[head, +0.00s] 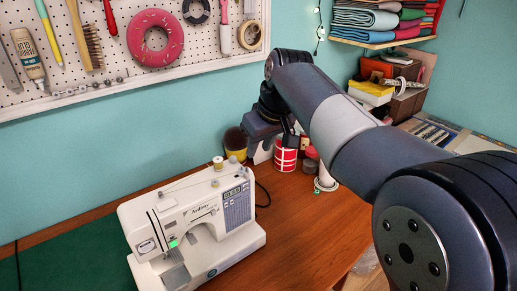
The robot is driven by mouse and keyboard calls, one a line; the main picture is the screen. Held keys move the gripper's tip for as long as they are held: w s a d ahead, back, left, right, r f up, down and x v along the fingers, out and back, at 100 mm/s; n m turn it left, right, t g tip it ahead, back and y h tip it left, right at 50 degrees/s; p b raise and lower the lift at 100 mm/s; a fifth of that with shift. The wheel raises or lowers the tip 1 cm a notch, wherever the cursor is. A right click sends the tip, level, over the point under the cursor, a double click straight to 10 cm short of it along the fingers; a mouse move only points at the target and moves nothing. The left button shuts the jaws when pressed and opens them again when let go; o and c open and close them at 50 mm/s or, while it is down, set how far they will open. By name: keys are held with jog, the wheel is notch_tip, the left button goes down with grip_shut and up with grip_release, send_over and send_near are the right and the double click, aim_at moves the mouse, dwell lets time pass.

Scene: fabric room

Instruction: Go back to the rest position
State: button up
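My arm reaches from the lower right of the head view up and to the left, out over the table. My gripper (289,134) is at the far end of the arm, dark and small, pointing down near the back of the table. It is in front of several small containers by the wall and partly hides them. Its fingertips are too small and dark to show whether it is open or shut, or whether anything is in it.
A white sewing machine (190,222) stands on the wooden table (318,232), left of the gripper. A red and white tin (285,157) is just below the gripper. A pegboard (110,72) with tools and a shelf of folded fabric (378,35) hang on the wall.

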aim_at(247, 175)
jog(key=x, duration=1.1)
jog(key=shift+s+a+f, duration=0.15)
jog(key=shift+a, duration=0.05)
jog(key=shift+s+a+r+b, duration=0.1)
jog(key=shift+s+r+b, duration=0.15)
jog(key=shift+r, duration=0.2)
jog(key=shift+s+a+r+b, duration=0.15)
jog(key=shift+s+r, duration=0.15)
jog(key=shift+r, duration=0.15)
jog(key=shift+s+d+r, duration=0.15)
jog(key=shift+d+r, duration=0.05)
jog(key=shift+r, duration=0.3)
jog(key=shift+f, duration=0.1)
